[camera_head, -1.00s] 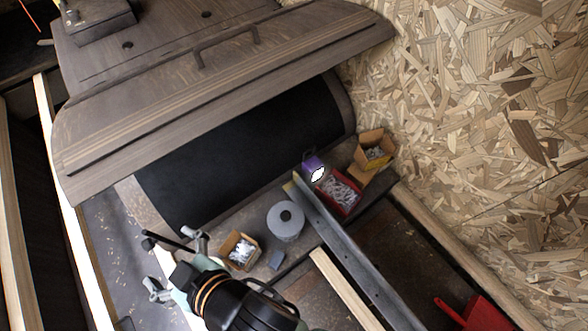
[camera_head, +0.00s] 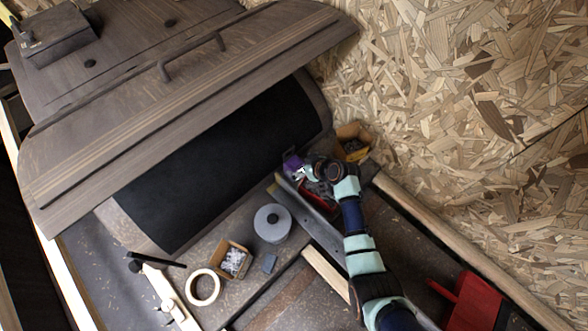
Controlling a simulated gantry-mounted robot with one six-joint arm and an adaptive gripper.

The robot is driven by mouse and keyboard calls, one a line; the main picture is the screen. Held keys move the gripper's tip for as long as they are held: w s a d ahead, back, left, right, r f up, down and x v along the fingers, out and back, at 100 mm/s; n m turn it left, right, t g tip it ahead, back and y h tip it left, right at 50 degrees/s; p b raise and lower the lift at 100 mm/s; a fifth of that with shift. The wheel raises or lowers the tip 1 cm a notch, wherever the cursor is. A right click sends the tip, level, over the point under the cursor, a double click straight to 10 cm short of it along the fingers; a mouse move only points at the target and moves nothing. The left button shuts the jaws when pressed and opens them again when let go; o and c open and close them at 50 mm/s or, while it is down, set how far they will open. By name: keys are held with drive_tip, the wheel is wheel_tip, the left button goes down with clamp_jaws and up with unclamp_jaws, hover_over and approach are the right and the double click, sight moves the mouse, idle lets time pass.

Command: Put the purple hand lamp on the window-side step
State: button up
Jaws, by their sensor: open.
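The purple hand lamp (camera_head: 290,160) stands at the right end of the black wheel arch, beside a red bin of screws. A pale patch shows on its lower side, partly covered by my gripper. My gripper (camera_head: 301,173) is right at the lamp, coming from its right with the jaws open. I cannot tell whether the fingers touch the lamp or how far they reach around it. My arm extends up from the bottom right and covers part of the red bin (camera_head: 311,198). I cannot tell which surface is the window-side step.
A cardboard box (camera_head: 353,132) stands right of the lamp by the chipboard wall. A metal rail (camera_head: 287,190) runs under my arm. A wooden panel (camera_head: 190,95) overhangs the arch.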

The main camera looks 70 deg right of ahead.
sight(297, 163)
drive_tip(key=b+x, duration=0.3)
drive_tip(key=x, duration=0.1)
drive_tip(key=shift+w+d+f+b, duration=0.15)
drive_tip(key=shift+f+b, duration=0.2)
drive_tip(key=shift+w+d+f, duration=0.1)
drive_tip(key=shift+w+d, duration=0.05)
drive_tip(key=shift+w, duration=0.25)
drive_tip(key=shift+s, duration=0.1)
drive_tip(key=shift+c, duration=0.2)
drive_tip(key=c, duration=1.7)
wheel_tip(297, 163, up, 20)
drive_tip(key=p, duration=1)
